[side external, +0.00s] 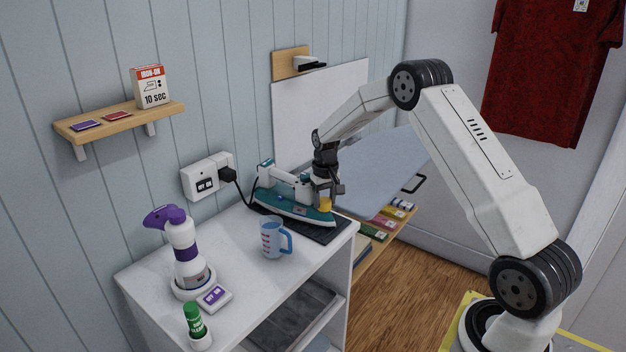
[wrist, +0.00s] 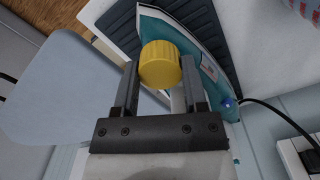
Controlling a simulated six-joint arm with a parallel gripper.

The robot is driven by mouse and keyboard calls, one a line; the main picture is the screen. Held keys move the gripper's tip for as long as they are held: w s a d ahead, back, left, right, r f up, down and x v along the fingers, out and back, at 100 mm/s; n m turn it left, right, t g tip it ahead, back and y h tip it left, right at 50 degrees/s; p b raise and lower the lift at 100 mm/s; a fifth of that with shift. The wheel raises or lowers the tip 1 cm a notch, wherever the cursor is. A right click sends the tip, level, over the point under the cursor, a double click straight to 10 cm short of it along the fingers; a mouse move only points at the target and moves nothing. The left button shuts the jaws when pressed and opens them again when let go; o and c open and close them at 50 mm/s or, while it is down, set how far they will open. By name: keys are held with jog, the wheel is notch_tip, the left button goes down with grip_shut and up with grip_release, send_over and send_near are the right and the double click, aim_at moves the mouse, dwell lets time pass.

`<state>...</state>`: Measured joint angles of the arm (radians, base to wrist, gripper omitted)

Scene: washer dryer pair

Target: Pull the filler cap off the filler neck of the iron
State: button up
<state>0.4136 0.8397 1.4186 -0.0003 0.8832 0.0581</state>
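The iron (side external: 293,208) is teal and white and sits on a dark ribbed mat (side external: 330,234) on the white cabinet top. It also shows in the wrist view (wrist: 209,75), running behind the cap. The yellow ribbed filler cap (side external: 325,205) is at the iron's right end in the side view. In the wrist view the cap (wrist: 160,62) lies between my fingertips. My gripper (side external: 327,188) is above the iron, and its fingers (wrist: 159,78) meet the cap's two sides with no clear gap. The filler neck is hidden beneath the cap.
A measuring cup (side external: 271,240) stands in front of the iron. A purple-and-white spray bottle (side external: 183,250) and a green-capped stick (side external: 195,320) stand farther left. A black cord (side external: 236,188) runs to the wall socket (side external: 207,177). A pale blue ironing board (side external: 375,170) is behind my gripper.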

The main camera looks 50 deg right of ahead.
aim_at(325, 200)
jog(key=o, duration=0.4)
grip_shut()
jog(key=shift+r, duration=0.15)
jog(key=shift+r, duration=4.15)
